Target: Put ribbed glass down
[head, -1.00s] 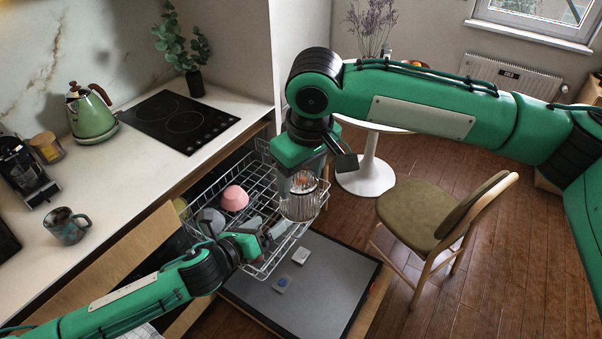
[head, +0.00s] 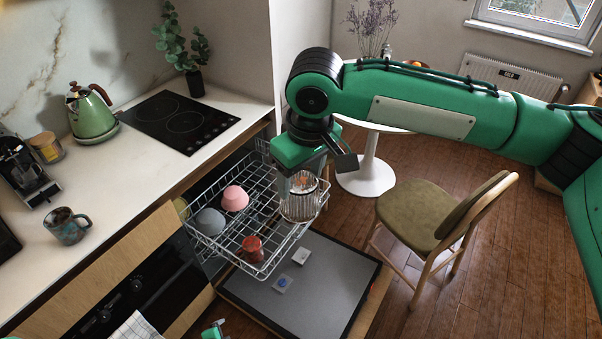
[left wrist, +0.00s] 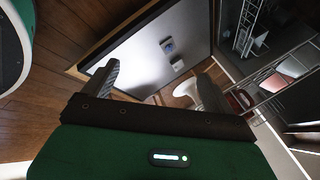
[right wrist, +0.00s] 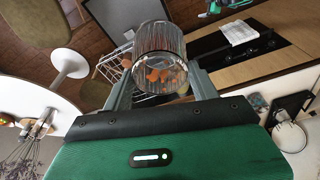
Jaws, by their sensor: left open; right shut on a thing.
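The ribbed glass (head: 300,196) is a clear cylinder with an orange pattern. My right gripper (head: 318,160) is shut on it at the right side of the dishwasher's wire rack (head: 262,266). The glass also fills the space between the fingers in the right wrist view (right wrist: 160,58). From the head view I cannot tell whether its base touches the rack. My left gripper (left wrist: 160,88) is open and empty in the left wrist view. In the head view only a bit of it (head: 215,331) shows at the bottom edge.
The rack holds a pink bowl (head: 235,198), a grey-blue bowl (head: 210,222) and a red cup (head: 252,248). The open dishwasher door (head: 310,290) lies below it. A counter (head: 125,165) runs along the left. A chair (head: 440,215) and white round table (head: 365,178) stand right.

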